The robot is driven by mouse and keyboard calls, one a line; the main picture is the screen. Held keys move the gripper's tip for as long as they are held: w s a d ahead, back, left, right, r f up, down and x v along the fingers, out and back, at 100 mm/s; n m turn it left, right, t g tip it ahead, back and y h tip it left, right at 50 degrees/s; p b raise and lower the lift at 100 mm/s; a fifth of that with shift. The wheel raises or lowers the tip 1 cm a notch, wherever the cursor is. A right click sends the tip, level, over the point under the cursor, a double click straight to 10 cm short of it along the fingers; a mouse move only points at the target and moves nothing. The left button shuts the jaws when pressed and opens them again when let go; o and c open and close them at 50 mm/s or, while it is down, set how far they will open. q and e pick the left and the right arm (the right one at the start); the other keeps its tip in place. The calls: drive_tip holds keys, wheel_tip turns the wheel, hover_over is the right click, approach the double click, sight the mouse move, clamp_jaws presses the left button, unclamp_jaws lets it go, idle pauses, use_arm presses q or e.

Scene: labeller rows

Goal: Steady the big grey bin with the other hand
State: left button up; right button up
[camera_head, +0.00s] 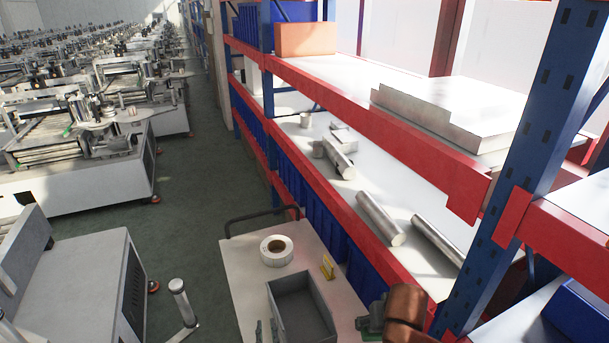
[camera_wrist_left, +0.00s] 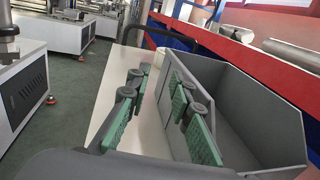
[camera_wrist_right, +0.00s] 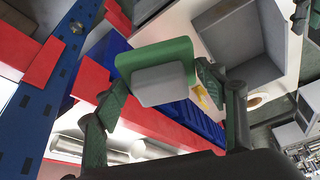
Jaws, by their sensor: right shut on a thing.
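The big grey bin (camera_head: 318,318) stands open-topped and upright on a pale trolley top. It looks empty, and it also shows in the left wrist view (camera_wrist_left: 235,72). My left gripper (camera_head: 265,331) is at the bin's left wall, its fingers apart. One finger is out over the trolley top and the other is close to the wall; I cannot tell whether it touches. My right gripper (camera_wrist_right: 168,100) is shut on a green and grey block (camera_wrist_right: 160,78), at the bin's right in the head view. The bin also shows behind that block (camera_wrist_right: 232,42).
A red and blue rack with metal cylinders (camera_head: 380,219) stands close on the right. Machines line the left beyond open floor.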

drive_tip(key=shift+f, duration=0.2)
use_arm(q)
drive_tip(key=w+a+b, duration=0.1)
drive_tip(key=w+b, duration=0.1)
drive_tip(key=w, duration=0.6)
drive_tip(key=shift+w+a, duration=0.35)
drive_tip(key=shift+w, duration=0.05)
use_arm(e)
drive_tip(key=shift+f, duration=1.05)
use_arm(q)
drive_tip(key=shift+c, duration=0.6)
clamp_jaws()
drive_tip(key=shift+c, duration=1.9)
unclamp_jaws()
drive_tip(key=o, duration=0.5)
drive_tip(key=shift+c, duration=0.2)
drive_tip(key=s+d, duration=0.2)
drive_tip(key=s, duration=1)
drive_tip(key=shift+d, duration=0.15)
